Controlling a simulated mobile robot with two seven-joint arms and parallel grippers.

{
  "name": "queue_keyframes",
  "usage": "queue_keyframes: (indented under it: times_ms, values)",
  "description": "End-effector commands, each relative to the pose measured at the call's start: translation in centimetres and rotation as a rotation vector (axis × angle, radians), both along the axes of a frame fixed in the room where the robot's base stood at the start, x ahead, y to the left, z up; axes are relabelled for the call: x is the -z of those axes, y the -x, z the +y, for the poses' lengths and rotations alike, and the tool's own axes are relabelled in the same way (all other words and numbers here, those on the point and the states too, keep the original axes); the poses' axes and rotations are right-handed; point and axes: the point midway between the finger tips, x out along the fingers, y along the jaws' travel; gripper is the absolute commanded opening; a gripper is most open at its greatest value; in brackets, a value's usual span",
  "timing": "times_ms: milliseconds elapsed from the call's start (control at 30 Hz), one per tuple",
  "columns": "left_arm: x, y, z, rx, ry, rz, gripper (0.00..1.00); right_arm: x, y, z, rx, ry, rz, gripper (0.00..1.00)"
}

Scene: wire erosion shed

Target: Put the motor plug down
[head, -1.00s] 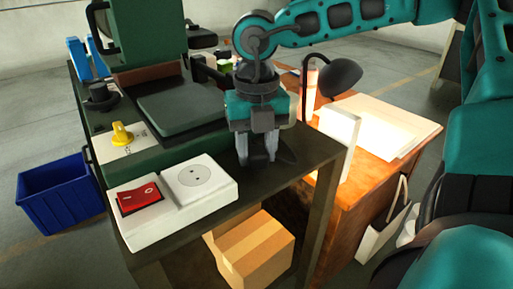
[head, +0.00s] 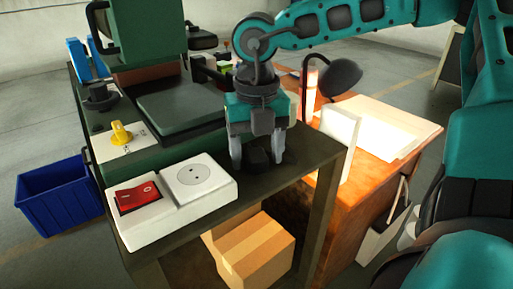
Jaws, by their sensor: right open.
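The motor plug (head: 257,160) is a small dark piece on the dark bench top (head: 310,150), to the right of the white socket box. My right gripper (head: 256,163) points down over it with its fingers spread, one on each side of the plug. The fingers look apart from the plug. The upper part of the plug is partly hidden by the gripper body. My left gripper is not in view.
The white box with a socket (head: 195,178) and red switch (head: 138,197) sits at the bench's front left. A green machine (head: 178,105) stands behind. A cardboard box (head: 255,250) is below. A wooden desk (head: 375,175) with a black lamp (head: 340,75) stands right.

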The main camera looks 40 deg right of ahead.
Motion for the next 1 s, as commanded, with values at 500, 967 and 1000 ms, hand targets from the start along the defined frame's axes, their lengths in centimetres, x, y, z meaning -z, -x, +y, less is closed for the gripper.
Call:
queue_keyframes:
  times_ms: [500, 967, 1000]
  values:
    - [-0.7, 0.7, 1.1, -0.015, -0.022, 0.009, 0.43, -10.0, -0.1, 0.0, 0.0, 0.003, -0.007, 0.68]
    - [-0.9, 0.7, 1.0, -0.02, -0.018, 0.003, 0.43, -13.1, -0.1, 0.0, -0.001, 0.001, -0.003, 0.68]
    - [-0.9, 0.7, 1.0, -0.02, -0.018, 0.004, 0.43, -13.0, -0.1, 0.0, -0.001, 0.001, -0.003, 0.68]
